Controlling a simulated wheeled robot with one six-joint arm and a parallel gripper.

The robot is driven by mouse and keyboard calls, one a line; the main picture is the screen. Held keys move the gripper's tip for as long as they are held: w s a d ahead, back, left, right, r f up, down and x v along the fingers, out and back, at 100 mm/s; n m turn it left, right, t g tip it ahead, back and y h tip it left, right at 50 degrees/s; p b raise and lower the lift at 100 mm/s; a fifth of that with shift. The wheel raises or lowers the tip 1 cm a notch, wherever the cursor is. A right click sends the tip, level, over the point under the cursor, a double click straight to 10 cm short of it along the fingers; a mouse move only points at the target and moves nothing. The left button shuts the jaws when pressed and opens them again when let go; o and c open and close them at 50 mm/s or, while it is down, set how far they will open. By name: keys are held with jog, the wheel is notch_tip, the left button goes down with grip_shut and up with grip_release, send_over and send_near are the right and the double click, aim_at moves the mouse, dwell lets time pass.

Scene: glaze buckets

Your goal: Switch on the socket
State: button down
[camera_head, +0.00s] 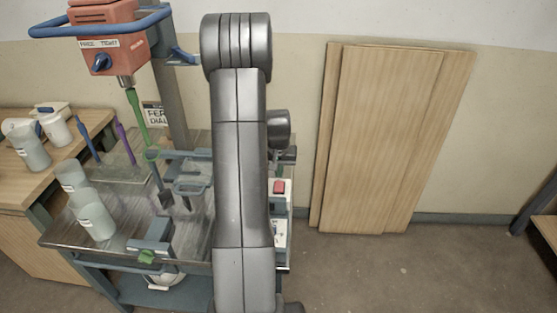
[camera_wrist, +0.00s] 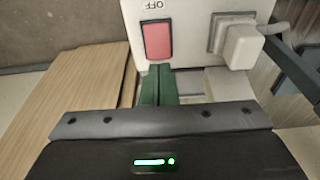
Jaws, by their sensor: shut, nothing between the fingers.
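The socket panel (camera_wrist: 185,12) is white and fills the upper middle of the wrist view. Its red rocker switch (camera_wrist: 157,39) has an upside-down "OFF" label above it in that view. A white plug (camera_wrist: 243,47) with a grey cable sits to the right of the switch. My gripper (camera_wrist: 160,70) is shut and empty, its green fingertips just below the switch's lower edge; I cannot tell whether they touch it. In the head view the red switch (camera_head: 279,187) shows on the cart's right side, just right of my arm, which hides part of the panel.
A metal-topped cart (camera_head: 115,235) carries cups (camera_head: 96,220) and a stand with an orange mixer (camera_head: 103,38). Wooden boards (camera_head: 385,140) lean on the wall to the right. A wooden table (camera_head: 25,185) stands left. The floor at right is mostly clear.

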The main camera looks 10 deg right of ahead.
aim_at(279, 183)
jog(key=shift+w+f, duration=0.15)
jog(key=shift+f, duration=0.75)
jog(key=shift+w+f, duration=0.15)
jog(key=shift+f, duration=0.7)
jog(key=shift+d+p, duration=0.1)
jog(key=shift+p, duration=0.2)
jog(key=shift+w+f+g, duration=0.1)
jog(key=shift+g, duration=0.2)
jog(key=shift+f, duration=0.15)
